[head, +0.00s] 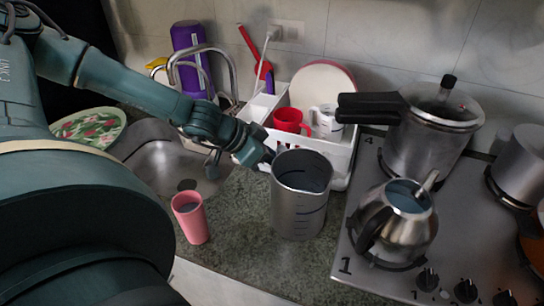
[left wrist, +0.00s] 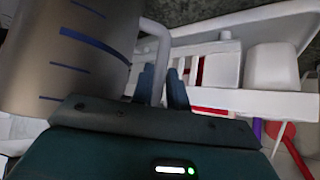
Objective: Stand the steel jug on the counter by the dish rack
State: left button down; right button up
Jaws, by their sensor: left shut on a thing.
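The steel jug (head: 299,205) is a grey metal cylinder with measuring marks. It is upright over the counter (head: 240,255), just in front of the white dish rack (head: 341,158). I cannot tell whether its base touches the counter. My left gripper (head: 264,158) is shut on the jug's handle, at the jug's upper left side. In the left wrist view the jug (left wrist: 70,55) fills the left, and its handle (left wrist: 158,60) passes between the fingers (left wrist: 161,88). My right gripper is not in view.
A pink cup (head: 191,218) stands left of the jug, beside the sink (head: 160,165). A kettle (head: 395,222) and pressure cooker (head: 430,130) stand on the stove at right. The rack holds a red mug (head: 289,120) and white mug (head: 325,123). Counter in front is clear.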

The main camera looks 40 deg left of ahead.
pick_arm(q)
jog(key=shift+f, duration=0.15)
jog(key=c, duration=1.4)
grip_release()
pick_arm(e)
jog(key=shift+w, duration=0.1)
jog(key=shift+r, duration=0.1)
pick_arm(q)
jog(key=p+v, duration=0.1)
jog(key=v, duration=1.1)
jog(key=shift+p, duration=0.4)
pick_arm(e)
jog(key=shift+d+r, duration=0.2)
pick_arm(q)
jog(key=shift+s, duration=0.15)
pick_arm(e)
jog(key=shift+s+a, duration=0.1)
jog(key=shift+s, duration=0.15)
